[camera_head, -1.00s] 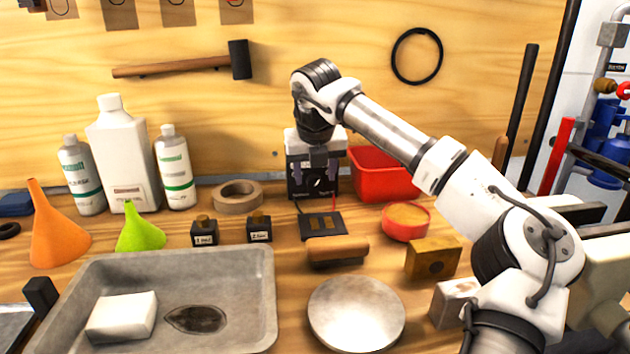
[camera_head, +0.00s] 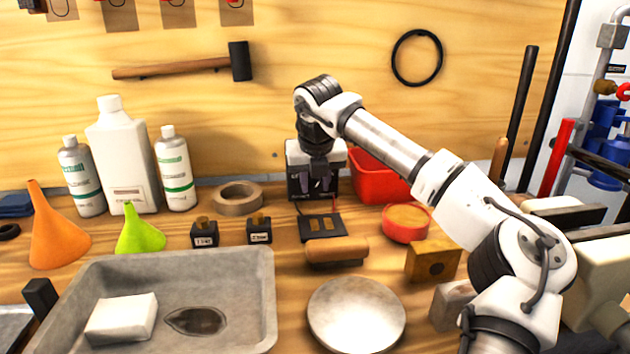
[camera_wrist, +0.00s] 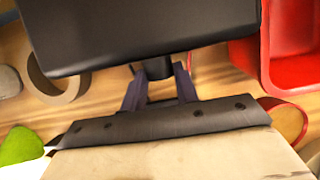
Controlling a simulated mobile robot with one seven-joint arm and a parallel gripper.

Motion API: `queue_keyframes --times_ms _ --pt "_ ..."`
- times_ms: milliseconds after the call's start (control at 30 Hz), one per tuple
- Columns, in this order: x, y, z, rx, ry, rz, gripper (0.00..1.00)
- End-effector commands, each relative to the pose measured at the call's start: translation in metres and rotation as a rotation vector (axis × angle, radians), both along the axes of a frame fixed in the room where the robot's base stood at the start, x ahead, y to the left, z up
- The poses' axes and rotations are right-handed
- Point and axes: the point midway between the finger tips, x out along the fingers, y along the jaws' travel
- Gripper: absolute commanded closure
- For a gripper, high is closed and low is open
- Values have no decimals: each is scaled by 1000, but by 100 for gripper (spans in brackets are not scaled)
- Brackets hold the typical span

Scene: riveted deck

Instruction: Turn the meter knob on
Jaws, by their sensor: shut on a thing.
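The meter (camera_head: 298,184) is a dark box standing at the back of the bench against the plywood wall. In the wrist view its black body (camera_wrist: 145,35) fills the top. The short dark knob (camera_wrist: 158,68) sticks out from it towards my gripper (camera_wrist: 159,82). The two fingers lie on either side of the knob and are shut on it. In the head view my gripper (camera_head: 317,181) is in front of the meter's face and hides the knob and most of the dial. The knob's setting cannot be read.
A red bin (camera_head: 375,178) stands close right of the meter, and a tape roll (camera_head: 238,191) lies to its left. A small black panel (camera_head: 321,227), a wooden-handled tool (camera_head: 337,249) and a red bowl (camera_head: 405,232) lie in front. A metal tray (camera_head: 262,290) is front left.

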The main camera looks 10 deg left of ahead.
Motion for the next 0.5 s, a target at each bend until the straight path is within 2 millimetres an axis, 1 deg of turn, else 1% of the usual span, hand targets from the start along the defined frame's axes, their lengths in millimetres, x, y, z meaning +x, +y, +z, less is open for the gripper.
queue_keyframes --times_ms 100,233,500 --pt "2 -3 0 106 47 -3 93" --pt "2 -4 0 207 88 -1 93" --pt "2 -4 0 229 96 0 93"
